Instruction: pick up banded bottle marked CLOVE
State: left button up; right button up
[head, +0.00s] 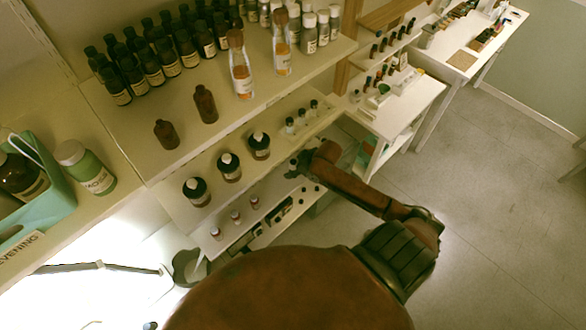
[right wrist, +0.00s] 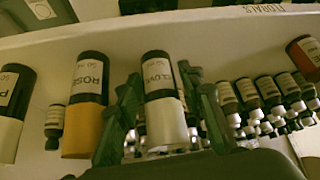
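The bottle marked CLOVE (right wrist: 158,85) shows in the right wrist view, with a dark body, a pale label and a white end. My right gripper (right wrist: 171,98) has its two green fingers apart, one to each side of this bottle in the picture, with visible gaps. I see no clear contact. In the head view my right gripper (head: 304,164) is at the shelves, right of the row of dark bottles. I cannot pick out the CLOVE label there. My left gripper is not in view.
A bottle marked ROSE (right wrist: 87,95) with an orange end stands left of CLOVE. Several small labelled bottles (right wrist: 268,92) crowd the right. In the head view, dark bottles (head: 229,167) line a shelf, and a teal carrier (head: 62,190) stands at far left.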

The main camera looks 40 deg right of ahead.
jog(key=shift+c, duration=0.2)
grip_shut()
jog(key=shift+r, duration=0.1)
